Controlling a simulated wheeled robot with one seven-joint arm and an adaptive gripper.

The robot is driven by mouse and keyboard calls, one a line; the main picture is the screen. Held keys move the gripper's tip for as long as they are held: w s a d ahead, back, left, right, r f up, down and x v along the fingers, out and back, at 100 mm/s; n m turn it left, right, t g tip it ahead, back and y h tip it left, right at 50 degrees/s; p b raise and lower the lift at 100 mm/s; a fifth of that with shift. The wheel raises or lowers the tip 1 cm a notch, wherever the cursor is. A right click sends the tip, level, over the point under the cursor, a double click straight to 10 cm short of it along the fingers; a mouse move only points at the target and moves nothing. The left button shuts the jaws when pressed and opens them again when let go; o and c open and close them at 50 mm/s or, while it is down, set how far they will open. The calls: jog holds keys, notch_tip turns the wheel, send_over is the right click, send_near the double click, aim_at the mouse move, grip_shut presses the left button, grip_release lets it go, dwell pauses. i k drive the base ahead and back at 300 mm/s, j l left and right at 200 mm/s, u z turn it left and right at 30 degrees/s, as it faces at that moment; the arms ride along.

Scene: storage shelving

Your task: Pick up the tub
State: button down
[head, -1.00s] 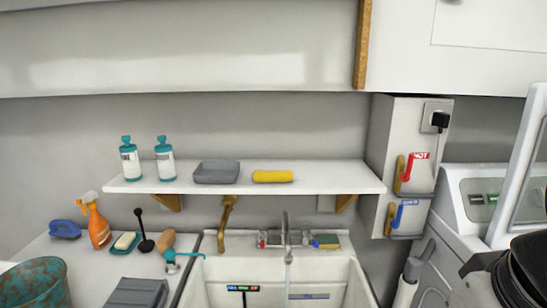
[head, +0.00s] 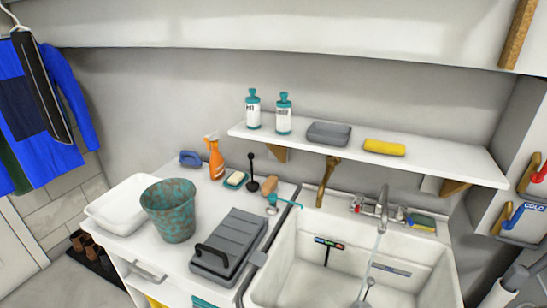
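A white, open, rectangular tub (head: 120,207) stands on the left end of the white counter, left of a mottled teal and brown bucket (head: 170,212), which hides part of its right side. A small grey rectangular tub or dish (head: 328,135) sits on the wall shelf, between two white bottles with teal tops and a yellow sponge-like block. I cannot tell from the pictures which one the task means. My gripper is not in view.
A grey tray-like item with a black handle (head: 229,243) lies on the counter beside the sink (head: 350,255). An orange spray bottle (head: 215,157), brushes and a soap dish stand behind. The wall shelf (head: 455,168) overhangs the back. Blue clothing (head: 40,100) hangs at left.

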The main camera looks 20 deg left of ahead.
aim_at(169, 203)
jog(key=u, duration=1.45)
jog(key=i+j+z, duration=0.9)
jog(key=j, duration=0.25)
jog(key=k+l, duration=0.05)
